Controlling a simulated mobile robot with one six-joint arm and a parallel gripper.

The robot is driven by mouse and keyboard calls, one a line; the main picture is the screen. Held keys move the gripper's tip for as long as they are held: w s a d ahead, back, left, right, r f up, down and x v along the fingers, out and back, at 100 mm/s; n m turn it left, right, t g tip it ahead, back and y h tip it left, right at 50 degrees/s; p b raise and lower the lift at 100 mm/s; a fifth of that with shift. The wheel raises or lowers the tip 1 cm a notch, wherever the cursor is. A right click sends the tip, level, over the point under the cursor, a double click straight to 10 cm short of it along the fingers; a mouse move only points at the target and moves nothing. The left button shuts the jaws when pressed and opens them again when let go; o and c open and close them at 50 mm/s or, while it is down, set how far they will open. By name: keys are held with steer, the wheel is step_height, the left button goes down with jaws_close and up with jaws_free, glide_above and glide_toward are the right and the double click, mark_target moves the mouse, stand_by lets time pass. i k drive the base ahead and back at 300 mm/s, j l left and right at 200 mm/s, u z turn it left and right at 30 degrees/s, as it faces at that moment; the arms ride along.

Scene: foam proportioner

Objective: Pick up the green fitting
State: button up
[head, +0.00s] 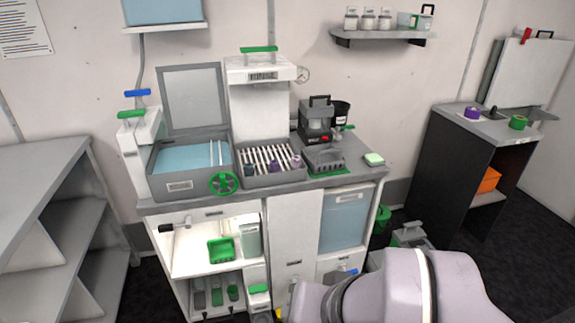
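Several green parts are in view, and I cannot tell for certain which one is the green fitting. A short green ring-shaped piece (518,122) sits on the right-hand counter, with a similar purple piece (472,113) to its left. A green handwheel (223,183) is on the front edge of the middle bench. My arm shows only as pale links at the bottom right of the head view. My gripper is out of view, so its opening and contents are hidden.
The middle bench holds an open-lidded blue basin (188,157), a rack of white tubes (270,163) and a dark machine (316,122). Below, an open compartment holds a green tray (221,250). Grey shelving (55,175) stands left. A dark floor gap separates bench and right-hand counter.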

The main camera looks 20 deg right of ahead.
mark_target(249, 171)
steer(key=i+j+z, duration=0.15)
steer(key=i+j, duration=1.45)
steer(key=j, duration=0.15)
